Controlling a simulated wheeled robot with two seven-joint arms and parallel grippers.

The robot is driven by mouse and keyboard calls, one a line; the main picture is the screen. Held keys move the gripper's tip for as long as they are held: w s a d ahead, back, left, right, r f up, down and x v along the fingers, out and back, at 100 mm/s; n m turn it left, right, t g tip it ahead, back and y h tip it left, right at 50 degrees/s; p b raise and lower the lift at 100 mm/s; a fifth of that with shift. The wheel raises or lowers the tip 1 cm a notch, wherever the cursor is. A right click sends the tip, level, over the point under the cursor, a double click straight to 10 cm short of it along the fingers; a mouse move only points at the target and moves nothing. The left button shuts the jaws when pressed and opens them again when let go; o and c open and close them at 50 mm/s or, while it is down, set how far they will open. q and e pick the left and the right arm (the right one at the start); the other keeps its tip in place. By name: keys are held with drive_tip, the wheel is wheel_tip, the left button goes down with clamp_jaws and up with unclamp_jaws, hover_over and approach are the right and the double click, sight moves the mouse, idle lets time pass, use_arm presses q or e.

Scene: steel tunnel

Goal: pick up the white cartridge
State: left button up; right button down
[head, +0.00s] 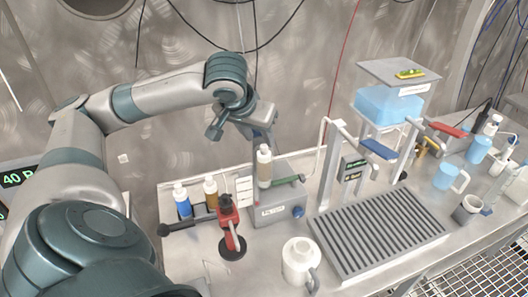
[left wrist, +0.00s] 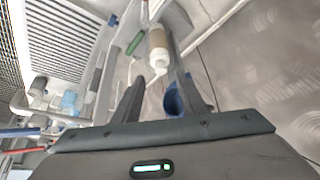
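A pale bottle-shaped cartridge (head: 264,168) with a white cap and tan-white body stands upright at the grey box unit. In the left wrist view the cartridge (left wrist: 158,48) lies ahead, its white cap towards the camera. My left gripper (head: 262,138) is just above it, pointing down. In the left wrist view my left gripper (left wrist: 153,65) has its fingers spread, one close along the cartridge's right side, the other with a gap on the left. I cannot tell whether either finger touches it. My right gripper is not in view.
A blue bottle (head: 183,203) and a tan bottle (head: 211,195) stand left of the box unit (head: 280,207). A red-handled tool (head: 228,215) is in front. A white mug (head: 298,258) and a ribbed tray (head: 378,235) stand further right. The metal wall is close behind.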

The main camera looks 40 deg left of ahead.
sight(263, 146)
use_arm(q)
drive_tip(key=shift+p+x, duration=0.55)
drive_tip(key=shift+x, duration=1.85)
drive_tip(key=shift+a, duration=0.1)
clamp_jaws()
